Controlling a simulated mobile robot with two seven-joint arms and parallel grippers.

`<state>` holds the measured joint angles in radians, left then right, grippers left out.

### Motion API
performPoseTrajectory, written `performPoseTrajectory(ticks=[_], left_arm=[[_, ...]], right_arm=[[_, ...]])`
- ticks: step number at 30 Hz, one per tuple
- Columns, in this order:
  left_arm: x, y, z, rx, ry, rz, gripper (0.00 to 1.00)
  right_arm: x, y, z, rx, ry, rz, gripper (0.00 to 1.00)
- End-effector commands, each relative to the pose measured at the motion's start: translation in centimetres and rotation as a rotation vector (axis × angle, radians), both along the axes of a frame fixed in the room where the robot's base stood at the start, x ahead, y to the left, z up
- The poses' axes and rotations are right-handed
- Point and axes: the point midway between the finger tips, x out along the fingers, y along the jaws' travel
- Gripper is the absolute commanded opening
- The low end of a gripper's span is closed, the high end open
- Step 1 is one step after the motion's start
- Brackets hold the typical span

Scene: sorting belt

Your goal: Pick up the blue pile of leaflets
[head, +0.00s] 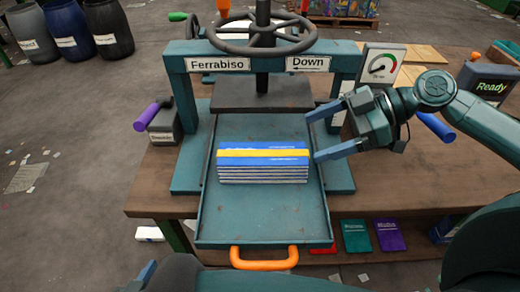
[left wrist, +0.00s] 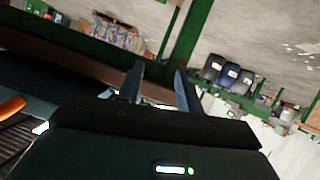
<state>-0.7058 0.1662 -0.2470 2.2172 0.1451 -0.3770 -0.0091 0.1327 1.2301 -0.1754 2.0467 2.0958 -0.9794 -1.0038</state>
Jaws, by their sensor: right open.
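The blue pile of leaflets (head: 262,172) lies flat on the sliding tray (head: 265,215) of the green press, with a yellow band across it. My right gripper (head: 312,137) comes in from the right. It is open and empty, its fingers apart and pointing left. Its lower fingertip is close to the pile's right end; I cannot tell whether it is above or level with the pile. My left gripper (left wrist: 159,70) shows in the left wrist view, its two fingers apart with nothing between them. The pile is not in that view.
The press frame (head: 185,100), with its dark plate (head: 262,94) and handwheel (head: 262,35), stands behind the pile. An orange handle (head: 264,263) is at the tray's front. A gauge (head: 381,64) and a "Ready" box (head: 490,84) stand right. Purple (head: 390,235) and green booklets (head: 356,236) lie below.

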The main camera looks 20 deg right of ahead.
Motion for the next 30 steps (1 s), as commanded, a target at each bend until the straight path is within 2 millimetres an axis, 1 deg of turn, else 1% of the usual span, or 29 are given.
performPoseTrajectory(ticks=[1, 6, 9, 16, 24, 27, 30], left_arm=[[-0.1, -0.1, 0.1, 0.0, 0.005, -0.001, 0.36], [-0.3, -0.1, -0.4, 0.002, 0.027, -0.005, 0.36], [-0.3, -0.2, -0.5, 0.004, 0.031, -0.006, 0.36], [0.3, -0.2, -0.2, 0.007, 0.023, -0.009, 0.36], [0.3, -0.2, 0.2, 0.02, 0.024, -0.011, 0.36], [0.3, -0.2, 0.2, 0.024, 0.025, -0.012, 0.36], [0.2, -0.2, 0.1, 0.024, 0.026, -0.012, 0.36]], right_arm=[[0.2, 0.8, -0.1, 0.004, -0.005, 0.003, 0.85], [1.0, 3.4, -1.5, 0.005, -0.004, 0.002, 0.85], [1.4, 4.5, -2.3, 0.003, -0.003, 0.0, 0.85], [1.8, 5.8, -3.2, 0.003, -0.002, 0.0, 0.85], [2.8, 8.8, -5.4, 0.003, -0.001, -0.001, 0.85], [3.0, 9.3, -5.7, 0.0, -0.002, -0.001, 0.85], [3.0, 9.4, -5.8, -0.001, -0.002, -0.001, 0.85]])
